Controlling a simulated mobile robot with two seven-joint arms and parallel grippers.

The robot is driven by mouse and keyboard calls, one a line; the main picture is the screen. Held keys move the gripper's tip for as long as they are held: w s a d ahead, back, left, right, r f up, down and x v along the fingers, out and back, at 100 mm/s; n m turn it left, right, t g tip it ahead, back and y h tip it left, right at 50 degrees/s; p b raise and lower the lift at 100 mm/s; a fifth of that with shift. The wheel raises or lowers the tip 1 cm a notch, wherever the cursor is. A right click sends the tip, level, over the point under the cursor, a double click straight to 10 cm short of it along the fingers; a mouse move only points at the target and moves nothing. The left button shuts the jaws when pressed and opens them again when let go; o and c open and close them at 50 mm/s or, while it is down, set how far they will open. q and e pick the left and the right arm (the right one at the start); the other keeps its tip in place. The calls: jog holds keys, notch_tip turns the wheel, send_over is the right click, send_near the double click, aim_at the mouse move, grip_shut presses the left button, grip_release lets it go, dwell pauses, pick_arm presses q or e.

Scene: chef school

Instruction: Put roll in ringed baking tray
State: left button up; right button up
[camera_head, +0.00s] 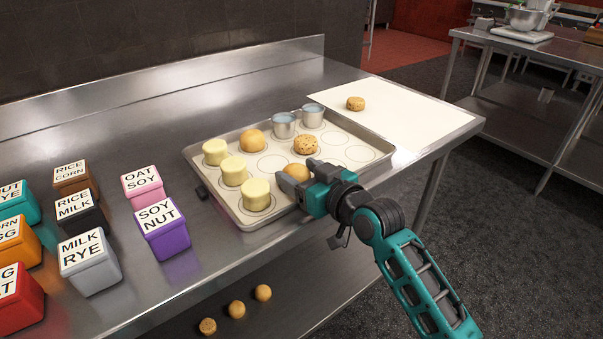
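The ringed baking tray (353,130) lies on the steel table, its white liner printed with rings. My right gripper (297,174) is low over the tray's near side, its fingers close against both sides of a golden roll (297,170). I cannot tell whether this roll rests on the liner. Another golden roll (252,140) and a speckled roll (305,145) sit on the tray. Several pale cylindrical pieces (234,170) stand along its left side, and two metal cups (284,125) at the back. My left gripper is out of view.
A browned roll (355,103) sits on a white sheet (415,110) behind the tray. Labelled colored boxes (163,230) crowd the table's left. Several rolls (236,308) lie on the lower shelf. Some rings at the tray's right are empty.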

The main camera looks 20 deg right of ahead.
jog(key=o, duration=0.4)
jog(key=shift+r, duration=0.1)
jog(key=v, duration=1.1)
jog(key=s+f+g+h, duration=0.1)
jog(key=s+f, duration=0.3)
jog(key=f, duration=0.4)
jog(key=s+a+f+m+g+h, duration=0.1)
jog(key=s+f+g, duration=0.1)
jog(key=s+f, duration=0.3)
jog(key=s+a+f+g+h, duration=0.1)
jog(key=s+f, duration=0.3)
jog(key=f, duration=0.7)
jog(key=shift+s+f+h+p, duration=0.15)
jog(key=shift+s+h+p, duration=0.15)
jog(key=shift+p, duration=0.05)
